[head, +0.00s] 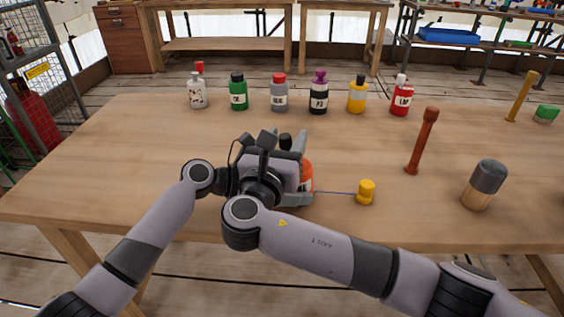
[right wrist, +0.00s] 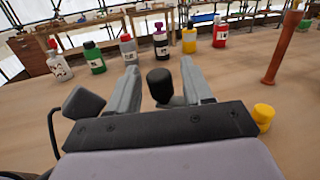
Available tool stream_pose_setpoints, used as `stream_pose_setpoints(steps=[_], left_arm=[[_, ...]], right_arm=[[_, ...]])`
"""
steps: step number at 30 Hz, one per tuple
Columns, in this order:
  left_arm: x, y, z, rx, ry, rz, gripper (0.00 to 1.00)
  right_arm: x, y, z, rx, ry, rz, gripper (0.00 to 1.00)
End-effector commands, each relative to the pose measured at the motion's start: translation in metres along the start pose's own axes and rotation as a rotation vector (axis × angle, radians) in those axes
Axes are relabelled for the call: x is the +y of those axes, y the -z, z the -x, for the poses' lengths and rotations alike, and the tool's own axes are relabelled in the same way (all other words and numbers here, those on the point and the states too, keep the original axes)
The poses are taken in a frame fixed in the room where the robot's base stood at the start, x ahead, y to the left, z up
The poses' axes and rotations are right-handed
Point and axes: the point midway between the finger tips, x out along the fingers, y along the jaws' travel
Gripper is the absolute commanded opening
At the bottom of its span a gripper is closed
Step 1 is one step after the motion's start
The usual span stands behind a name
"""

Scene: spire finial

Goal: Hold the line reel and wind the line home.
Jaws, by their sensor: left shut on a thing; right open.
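The line reel (head: 307,174) is orange-red with a pale band and is mostly hidden behind my arms in the head view. My left gripper (head: 300,196) is shut on it, low over the near part of the table. A thin purple line (head: 335,192) runs from the reel to a small yellow bobbin-like piece (head: 366,192) on the table. A black knob (head: 285,141) stands above the reel and also shows in the right wrist view (right wrist: 160,84). My right gripper (right wrist: 158,70) is open, with a finger on each side of the knob; contact cannot be told.
Several bottles, including a green one (head: 238,93) and a yellow one (head: 357,95), line the table's far side. A brown-red post (head: 422,142) and a grey-topped wooden cylinder (head: 484,185) stand at right. The table's left part (head: 110,170) is clear.

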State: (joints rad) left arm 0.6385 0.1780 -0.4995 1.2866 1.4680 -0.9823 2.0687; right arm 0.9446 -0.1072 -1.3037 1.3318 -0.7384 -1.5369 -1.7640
Motion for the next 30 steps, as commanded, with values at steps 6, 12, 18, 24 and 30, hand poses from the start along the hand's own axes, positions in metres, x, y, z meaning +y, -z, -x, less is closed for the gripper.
stream_pose_setpoints(steps=[6,12,18,24,30], left_arm=[[0.0,-0.001,0.0,-0.001,0.0,-0.001,0.47],[0.0,-0.001,0.0,-0.001,0.0,-0.001,0.47],[0.0,-0.001,0.0,-0.001,0.0,-0.001,0.47],[0.0,-0.001,0.0,-0.001,0.0,-0.001,0.47],[0.0,-0.001,0.0,-0.001,0.0,-0.001,0.47]], right_arm=[[-0.001,0.0,0.002,-0.004,-0.133,0.006,0.51],[-0.001,0.0,0.006,-0.004,-0.305,0.012,0.51],[-0.001,-0.001,0.01,-0.006,-0.483,0.02,0.51],[-0.005,0.001,0.021,0.002,-0.619,0.02,0.51],[-0.024,0.001,0.049,0.001,-0.614,0.019,0.51]])
